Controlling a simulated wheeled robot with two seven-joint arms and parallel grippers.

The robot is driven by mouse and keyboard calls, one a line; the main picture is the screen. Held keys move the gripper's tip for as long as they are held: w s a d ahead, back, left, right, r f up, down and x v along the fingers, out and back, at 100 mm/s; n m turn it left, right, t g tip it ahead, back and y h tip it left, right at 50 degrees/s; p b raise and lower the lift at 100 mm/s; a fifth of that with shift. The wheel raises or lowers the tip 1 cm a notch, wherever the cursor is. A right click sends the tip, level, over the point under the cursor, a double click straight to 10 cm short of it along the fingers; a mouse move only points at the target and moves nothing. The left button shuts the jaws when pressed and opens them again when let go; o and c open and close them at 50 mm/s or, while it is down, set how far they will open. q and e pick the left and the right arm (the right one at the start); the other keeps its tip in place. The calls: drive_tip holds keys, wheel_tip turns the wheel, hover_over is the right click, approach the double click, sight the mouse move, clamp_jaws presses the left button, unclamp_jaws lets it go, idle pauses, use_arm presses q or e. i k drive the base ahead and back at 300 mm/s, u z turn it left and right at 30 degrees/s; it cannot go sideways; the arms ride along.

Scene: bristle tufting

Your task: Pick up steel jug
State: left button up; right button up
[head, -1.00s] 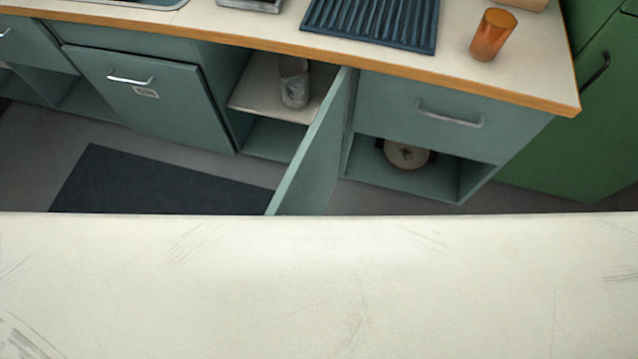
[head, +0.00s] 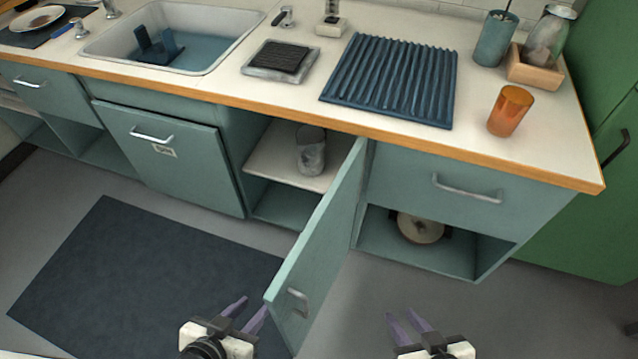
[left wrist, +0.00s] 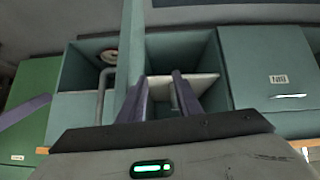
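The steel jug (head: 311,152), a grey mottled vessel, stands upright on the pale upper shelf (head: 262,168) inside an open cabinet under the counter. My left gripper (head: 253,309) is open and empty, low in the head view, in front of the cabinet and left of its open door's edge. In the left wrist view my left gripper (left wrist: 161,80) shows its two fingers apart, pointing towards the cabinet; I cannot make out the jug clearly there. My right gripper (head: 402,316) is open and empty, right of the door and well away from the jug.
The cabinet door (head: 318,245) stands swung out between my grippers, right of the jug. The counter (head: 215,88) overhangs the shelf. A pot (head: 420,228) sits in the lower right compartment. A dark mat (head: 140,265) lies on the floor. An orange cup (head: 510,110) stands on the counter.

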sight(311, 138)
drive_tip(key=z, duration=0.5)
drive_tip(key=k, duration=0.55)
drive_tip(key=z, duration=3.15)
drive_tip(key=k, duration=1.35)
drive_tip(key=u, duration=1.7)
drive_tip(key=i, duration=0.5)
drive_tip(key=u, duration=0.1)
